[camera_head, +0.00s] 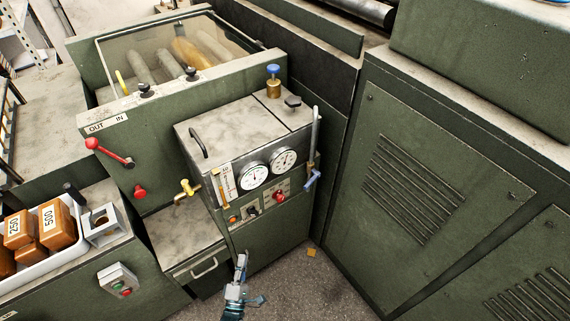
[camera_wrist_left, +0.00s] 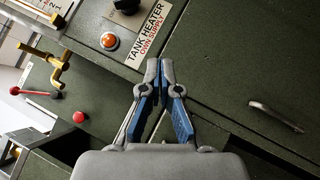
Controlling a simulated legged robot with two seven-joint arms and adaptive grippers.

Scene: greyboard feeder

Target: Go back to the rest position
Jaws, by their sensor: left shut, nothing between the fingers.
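My left gripper (camera_head: 240,271) is at the bottom middle of the head view, in front of the green machine's lower panel. In the left wrist view the left gripper (camera_wrist_left: 159,72) points at the green panel below the "TANK HEATER" label (camera_wrist_left: 148,46). Its blue-padded fingers are together with nothing between them. My right gripper is not in either view.
The machine has two gauges (camera_head: 254,176), a red lever (camera_head: 108,151), a brass tap (camera_head: 188,188) and a drawer handle (camera_head: 204,268). A white tray (camera_head: 77,238) of orange weights stands at left. Green cabinets (camera_head: 440,190) stand at right. Grey floor (camera_head: 322,294) shows bottom middle.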

